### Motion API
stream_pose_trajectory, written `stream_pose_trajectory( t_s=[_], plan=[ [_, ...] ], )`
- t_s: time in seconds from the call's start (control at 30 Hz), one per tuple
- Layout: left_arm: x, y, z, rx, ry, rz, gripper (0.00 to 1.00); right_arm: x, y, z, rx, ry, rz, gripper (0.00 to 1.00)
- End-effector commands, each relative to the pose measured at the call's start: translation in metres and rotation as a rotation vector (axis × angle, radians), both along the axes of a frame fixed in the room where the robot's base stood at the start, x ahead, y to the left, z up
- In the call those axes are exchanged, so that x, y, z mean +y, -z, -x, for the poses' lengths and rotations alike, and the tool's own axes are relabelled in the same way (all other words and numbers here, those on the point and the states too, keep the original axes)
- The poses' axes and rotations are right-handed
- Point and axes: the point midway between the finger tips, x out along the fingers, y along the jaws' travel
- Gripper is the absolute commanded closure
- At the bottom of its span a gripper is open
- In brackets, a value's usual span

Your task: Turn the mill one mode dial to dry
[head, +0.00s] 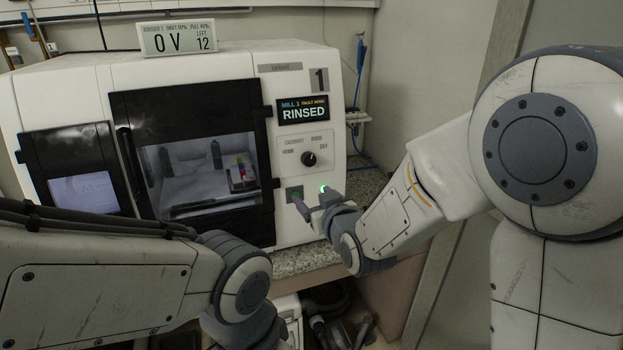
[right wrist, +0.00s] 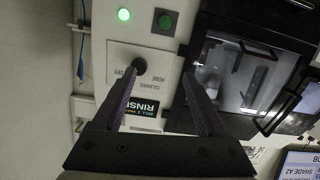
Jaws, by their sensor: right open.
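The mode dial (head: 309,158) is a small round black knob on the white front panel of mill one (head: 292,232). HOME is printed to its left and DRY to its right. Its pointer is too small to read surely. The display (head: 303,110) above it reads RINSED. My right gripper (head: 310,198) is open and empty, below the dial in the head view.
Left of the panel is the mill's black-framed door (head: 190,105), with a window. A small sign (head: 177,38) stands on top. A speckled counter edge (head: 300,260) runs below.

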Motion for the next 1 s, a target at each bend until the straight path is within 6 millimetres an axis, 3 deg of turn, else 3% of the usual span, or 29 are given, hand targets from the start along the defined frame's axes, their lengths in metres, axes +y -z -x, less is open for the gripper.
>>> stream_pose_trajectory(
  t_s=[0.03, 0.1, 0.3, 0.47, 0.8, 1.0],
  plan=[
    [0.0, 0.012, 0.0, 0.0, 0.0, 0.0, 1.0, -0.008, 0.007, -0.01, -0.06, 0.02, -0.009, 0.25],
    [0.0, 0.017, 0.0, 0.0, 0.0, 0.0, 1.0, -0.015, 0.001, -0.019, -0.138, 0.038, -0.022, 0.25],
    [0.0, 0.02, 0.0, 0.0, 0.0, 0.0, 1.0, -0.024, -0.011, -0.03, -0.238, 0.06, -0.036, 0.25],
    [0.0, 0.013, 0.0, -0.001, 0.0, 0.001, 1.0, -0.02, -0.013, -0.047, -0.241, 0.061, -0.037, 0.25],
    [0.0, -0.004, 0.0, 0.0, 0.0, 0.0, 1.0, -0.004, -0.013, -0.107, -0.24, 0.06, -0.038, 0.25],
    [0.0, -0.008, 0.0, 0.0, 0.0, 0.0, 1.0, 0.0, -0.012, -0.125, -0.239, 0.059, -0.038, 0.25]
  ],
)
